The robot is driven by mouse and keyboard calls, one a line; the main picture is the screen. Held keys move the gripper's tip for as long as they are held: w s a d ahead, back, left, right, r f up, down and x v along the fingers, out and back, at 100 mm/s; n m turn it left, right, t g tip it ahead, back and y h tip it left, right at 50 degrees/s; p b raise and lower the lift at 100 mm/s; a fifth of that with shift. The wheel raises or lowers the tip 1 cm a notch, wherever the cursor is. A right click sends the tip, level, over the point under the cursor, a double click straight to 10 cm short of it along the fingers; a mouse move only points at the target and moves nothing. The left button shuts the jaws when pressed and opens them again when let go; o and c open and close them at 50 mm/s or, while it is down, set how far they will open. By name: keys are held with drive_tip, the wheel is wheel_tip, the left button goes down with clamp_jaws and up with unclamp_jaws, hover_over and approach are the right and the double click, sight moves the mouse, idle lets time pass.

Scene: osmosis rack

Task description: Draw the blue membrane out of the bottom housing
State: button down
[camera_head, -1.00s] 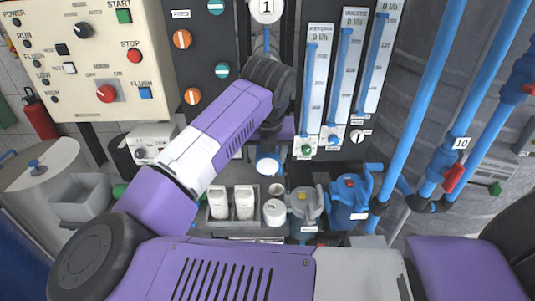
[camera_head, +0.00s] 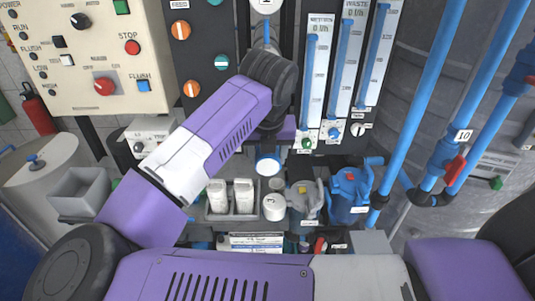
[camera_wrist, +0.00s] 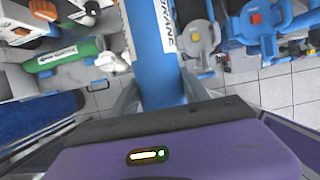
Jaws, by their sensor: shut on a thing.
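The blue membrane (camera_wrist: 152,60) is a blue cylinder with a white label, lying between my gripper's fingers (camera_wrist: 160,98) in the wrist view. My gripper is shut on it. In the head view a round, pale end with a blue rim (camera_head: 268,164) shows just below my purple gripper body; it looks like the membrane's near end. My arm and wrist cover the area behind it. The bottom housing cannot be made out, so how much of the membrane is inside it cannot be told.
Below the pale end stand a grey tray with white cartridges (camera_head: 243,197), a white jar (camera_head: 274,206), a grey pump (camera_head: 303,202) and a blue pump (camera_head: 349,191). Blue pipes (camera_head: 430,105) rise at the right. A control panel (camera_head: 85,55) is at the upper left.

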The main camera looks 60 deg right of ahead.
drive_tip(key=shift+c, duration=2.2)
unclamp_jaws()
drive_tip(key=shift+a, duration=0.1)
drive_tip(key=b+v, duration=0.1)
drive_tip(key=v, duration=0.7)
